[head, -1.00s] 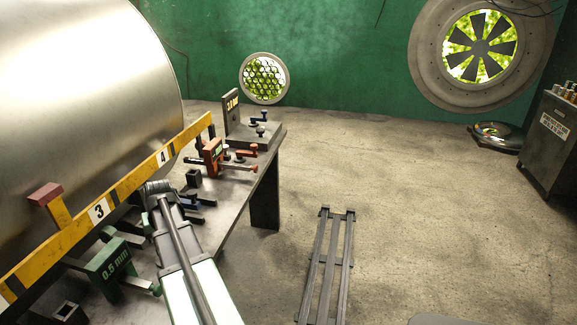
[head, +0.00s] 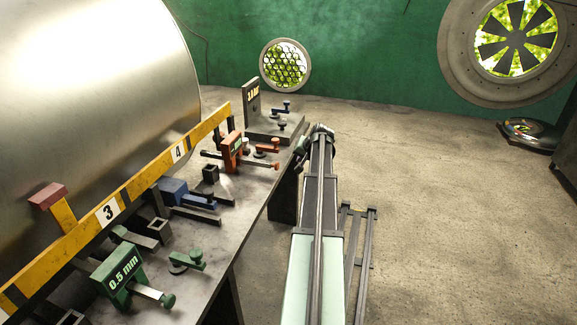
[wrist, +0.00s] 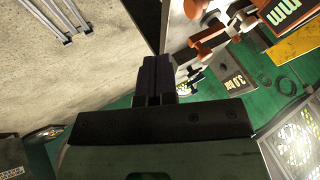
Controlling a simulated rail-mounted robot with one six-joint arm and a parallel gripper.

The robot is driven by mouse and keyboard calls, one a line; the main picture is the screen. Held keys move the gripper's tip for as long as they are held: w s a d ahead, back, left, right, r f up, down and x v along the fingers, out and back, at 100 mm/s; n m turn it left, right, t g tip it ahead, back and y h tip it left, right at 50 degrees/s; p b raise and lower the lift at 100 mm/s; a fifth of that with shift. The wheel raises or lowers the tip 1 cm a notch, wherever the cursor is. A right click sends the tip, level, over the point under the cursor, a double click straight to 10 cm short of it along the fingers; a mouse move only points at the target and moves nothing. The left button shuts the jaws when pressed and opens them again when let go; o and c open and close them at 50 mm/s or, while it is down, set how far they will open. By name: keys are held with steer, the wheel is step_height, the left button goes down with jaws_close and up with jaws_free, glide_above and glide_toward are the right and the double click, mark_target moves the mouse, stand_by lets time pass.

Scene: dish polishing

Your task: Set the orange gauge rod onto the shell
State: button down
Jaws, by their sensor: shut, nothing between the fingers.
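The orange gauge (head: 232,150) stands on the grey bench, with orange-knobbed bars beside it; I cannot tell which part is the rod. It also shows upside down at the top right of the wrist view (wrist: 283,12). The shell (head: 90,90) is the big shiny metal drum at the left, behind the yellow numbered bar. My gripper (head: 322,130) is right of the orange gauge, past the bench's right edge, apart from it. In the wrist view my gripper's dark fingers (wrist: 156,68) are together and empty.
The yellow bar (head: 140,180) runs between shell and bench. A green 0.5 mm gauge (head: 118,278) and a blue gauge (head: 175,192) stand nearer. A grey stand (head: 252,105) is at the bench's far end. A floor rack (head: 365,240) lies right of my arm; open floor lies beyond.

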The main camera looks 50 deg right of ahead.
steer(key=w+f+b, duration=0.8)
steer(key=w, duration=0.1)
steer(key=shift+w+d, duration=0.25)
steer(key=shift+d, duration=0.1)
